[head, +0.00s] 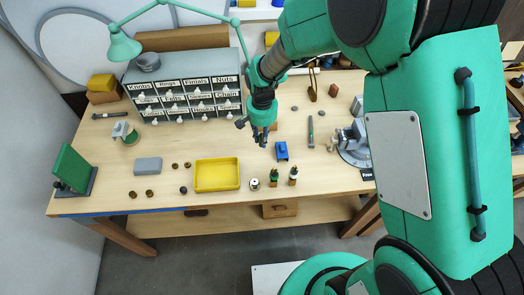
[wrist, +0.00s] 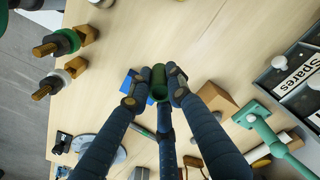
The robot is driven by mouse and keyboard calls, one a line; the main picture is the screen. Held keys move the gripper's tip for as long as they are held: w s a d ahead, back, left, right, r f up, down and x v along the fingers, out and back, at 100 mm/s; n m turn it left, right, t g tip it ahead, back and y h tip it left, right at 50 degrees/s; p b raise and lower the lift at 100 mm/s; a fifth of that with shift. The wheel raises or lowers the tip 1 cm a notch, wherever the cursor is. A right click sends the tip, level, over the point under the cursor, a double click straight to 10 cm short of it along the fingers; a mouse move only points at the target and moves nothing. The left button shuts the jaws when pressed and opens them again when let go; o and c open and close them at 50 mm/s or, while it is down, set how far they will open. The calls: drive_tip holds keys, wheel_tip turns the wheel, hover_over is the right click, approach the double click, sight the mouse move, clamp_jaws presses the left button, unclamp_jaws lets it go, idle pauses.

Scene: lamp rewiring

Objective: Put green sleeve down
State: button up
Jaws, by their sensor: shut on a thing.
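My gripper (wrist: 159,85) is shut on the green sleeve (wrist: 159,75), a short dark green tube held between its fingertips above the wooden table. In the head view my gripper (head: 262,138) is over the middle of the table, just left of and behind a blue block (head: 281,151). The sleeve cannot be made out there. The blue block also shows in the wrist view (wrist: 129,82), partly behind the fingers. Two upright fittings, one with a green collar (head: 274,175) and one with a white collar (head: 293,175), stand in front of my gripper.
A yellow tray (head: 217,187) lies to the front left, with a small white-and-dark part (head: 254,184) beside it. A labelled drawer cabinet (head: 183,87) stands behind left. A vise (head: 352,140) is at right. Bare tabletop (head: 220,140) lies left of my gripper.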

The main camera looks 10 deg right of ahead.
drive_tip(key=shift+f, duration=1.85)
drive_tip(key=shift+f, duration=1.9)
drive_tip(key=shift+f+b, duration=0.1)
drive_tip(key=shift+b, duration=0.2)
drive_tip(key=o, duration=1)
drive_tip(key=shift+c, duration=0.2)
wheel_tip(320, 180, up, 11)
drive_tip(key=shift+f+p, duration=0.15)
drive_tip(key=shift+p, duration=0.3)
drive_tip(key=shift+r, duration=0.8)
